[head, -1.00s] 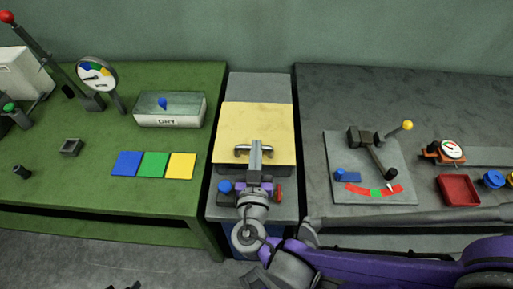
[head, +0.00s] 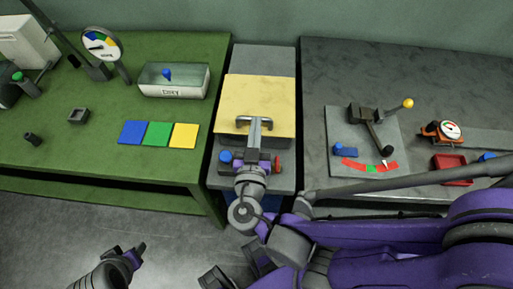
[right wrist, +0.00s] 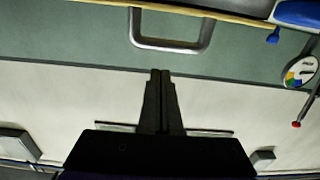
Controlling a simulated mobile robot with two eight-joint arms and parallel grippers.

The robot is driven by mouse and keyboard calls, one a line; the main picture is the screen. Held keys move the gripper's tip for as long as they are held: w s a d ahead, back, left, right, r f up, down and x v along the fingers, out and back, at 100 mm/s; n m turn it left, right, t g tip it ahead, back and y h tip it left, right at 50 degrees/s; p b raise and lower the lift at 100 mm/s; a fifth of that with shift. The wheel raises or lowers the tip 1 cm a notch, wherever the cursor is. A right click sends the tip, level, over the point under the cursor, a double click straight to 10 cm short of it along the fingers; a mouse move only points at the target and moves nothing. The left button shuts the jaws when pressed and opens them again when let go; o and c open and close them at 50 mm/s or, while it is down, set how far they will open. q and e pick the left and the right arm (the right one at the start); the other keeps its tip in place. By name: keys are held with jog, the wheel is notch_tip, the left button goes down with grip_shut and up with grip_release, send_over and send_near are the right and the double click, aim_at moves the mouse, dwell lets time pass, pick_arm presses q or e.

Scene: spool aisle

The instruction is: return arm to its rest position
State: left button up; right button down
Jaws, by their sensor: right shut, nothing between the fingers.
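My right gripper (head: 255,124) is in the middle of the head view, with its fingertips in front of the grey handle (head: 243,122) of a yellow-lidded box (head: 256,95). Its fingers are shut and empty. In the right wrist view the shut fingers (right wrist: 160,76) point toward the handle (right wrist: 170,45), with a visible gap between them. My left gripper (head: 136,254) is low at the left of the head view, over the floor. Whether its fingers are open or shut does not show clearly.
A blue knob (head: 226,157) and a red one (head: 278,163) flank the right gripper. A green bench (head: 60,160) with coloured tiles stands left. A dark bench (head: 440,85) right holds a lever panel (head: 345,125) and red tray (head: 452,176), near my right arm.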

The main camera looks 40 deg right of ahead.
jog(key=shift+s+a+f+b, duration=0.4)
jog(key=shift+s+a+f, duration=0.3)
jog(key=shift+s+a, duration=0.25)
jog(key=shift+s+a+f+b, duration=0.4)
jog(key=shift+s+a+f, duration=0.35)
jog(key=shift+s, duration=0.3)
jog(key=d+f+n+g+y+p, duration=0.1)
jog(key=g, duration=0.1)
jog(key=d+f+n+g+p, duration=0.1)
jog(key=f, duration=0.1)
jog(key=d+f+n+g+y+p, duration=0.1)
jog(key=f+g, duration=0.1)
jog(key=shift+s+d+f+g+y, duration=0.1)
jog(key=shift+d+g+y, duration=0.15)
jog(key=shift+g+y, duration=0.05)
jog(key=f+n+g+y, duration=0.1)
jog(key=s+g+y+p, duration=0.1)
jog(key=shift+a+f+n+y, duration=0.3)
jog(key=shift+f+n+y, duration=0.05)
jog(key=shift+n+y, duration=0.05)
jog(key=a+y+p, duration=0.1)
jog(key=a+r+n+g+y+p, duration=0.1)
jog(key=shift+s+y, duration=0.2)
jog(key=shift+y, duration=0.2)
jog(key=a+r+n+y, duration=0.1)
jog(key=r, duration=0.1)
jog(key=w+a+r+y+p, duration=0.1)
jog(key=a+r+y, duration=0.1)
jog(key=shift+n, duration=0.4)
